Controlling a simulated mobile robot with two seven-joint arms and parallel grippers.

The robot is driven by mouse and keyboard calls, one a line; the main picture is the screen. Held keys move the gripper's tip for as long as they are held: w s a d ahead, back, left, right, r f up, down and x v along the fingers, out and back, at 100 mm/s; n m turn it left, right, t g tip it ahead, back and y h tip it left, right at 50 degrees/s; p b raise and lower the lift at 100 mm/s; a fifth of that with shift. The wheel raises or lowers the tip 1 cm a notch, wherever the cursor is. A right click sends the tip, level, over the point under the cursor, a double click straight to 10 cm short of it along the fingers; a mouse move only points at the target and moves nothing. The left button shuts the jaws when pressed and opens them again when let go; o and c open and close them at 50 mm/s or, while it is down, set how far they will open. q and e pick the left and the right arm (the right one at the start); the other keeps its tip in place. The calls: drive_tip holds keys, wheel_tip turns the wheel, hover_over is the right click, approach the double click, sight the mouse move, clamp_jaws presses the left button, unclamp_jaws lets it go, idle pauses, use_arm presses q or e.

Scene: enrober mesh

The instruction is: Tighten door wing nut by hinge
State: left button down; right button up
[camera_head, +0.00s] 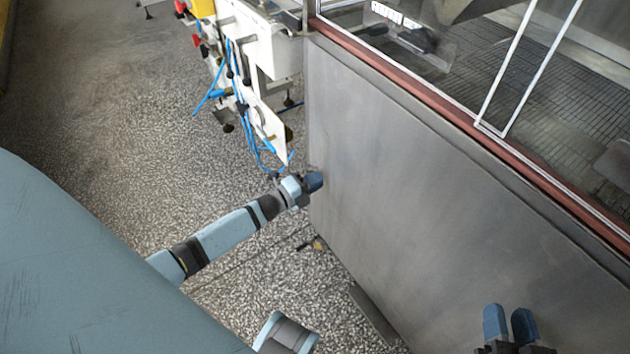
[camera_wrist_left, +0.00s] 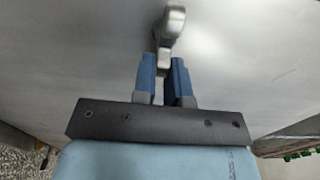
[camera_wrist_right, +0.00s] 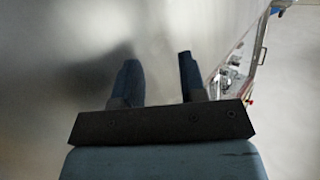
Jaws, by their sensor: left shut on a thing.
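The wing nut (camera_wrist_left: 169,30) is a pale metal piece with a rounded wing, standing out from the grey metal door panel (camera_head: 420,190) in the left wrist view. My left gripper (camera_head: 316,181) is at the panel's left edge in the head view. In the left wrist view its blue fingers (camera_wrist_left: 163,72) are shut on the lower part of the wing nut. The head view does not show the nut, as the gripper covers it. My right gripper (camera_head: 510,318) is open and empty in front of the panel at the lower right. The hinge cannot be made out.
A reddish rail (camera_head: 455,112) and a glazed frame with a mesh belt (camera_head: 545,110) lie above the panel. A white control box (camera_head: 265,45) with blue cables (camera_head: 243,110) stands beyond the panel's left edge. Speckled floor (camera_head: 120,110) is open at left.

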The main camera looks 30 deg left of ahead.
drive_tip(key=shift+f, duration=0.1)
use_arm(q)
drive_tip(key=c, duration=1.2)
unclamp_jaws()
drive_tip(key=shift+o, duration=0.2)
use_arm(e)
drive_tip(key=shift+s+f, duration=0.15)
drive_tip(key=shift+s, duration=0.05)
use_arm(q)
drive_tip(key=shift+s, duration=0.1)
